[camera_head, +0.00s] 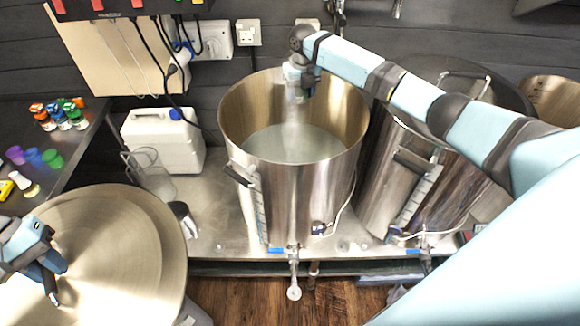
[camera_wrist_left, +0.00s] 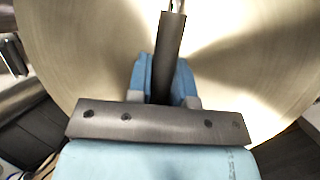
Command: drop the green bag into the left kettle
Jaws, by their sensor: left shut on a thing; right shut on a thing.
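The left kettle (camera_head: 300,200) is a tall steel pot, open at the top, with pale cloudy liquid inside and steam above it. My right gripper (camera_head: 299,92) is over the kettle's opening, near its back rim, pointing down. Steam blurs it, and what its jaws hold cannot be made out. I see no green bag in either view. My left gripper (camera_head: 52,280) is at the large round brass-coloured lid (camera_head: 125,235) at the lower left. In the left wrist view its blue fingers (camera_wrist_left: 164,85) are shut on the lid's dark handle (camera_wrist_left: 169,45).
A second kettle (camera_head: 385,185) stands to the right, behind my right arm. A white canister (camera_head: 162,140) and a clear jug (camera_head: 150,175) stand left of the left kettle. A dark table (camera_head: 65,165) at the left holds several small coloured bottles. A control panel hangs above.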

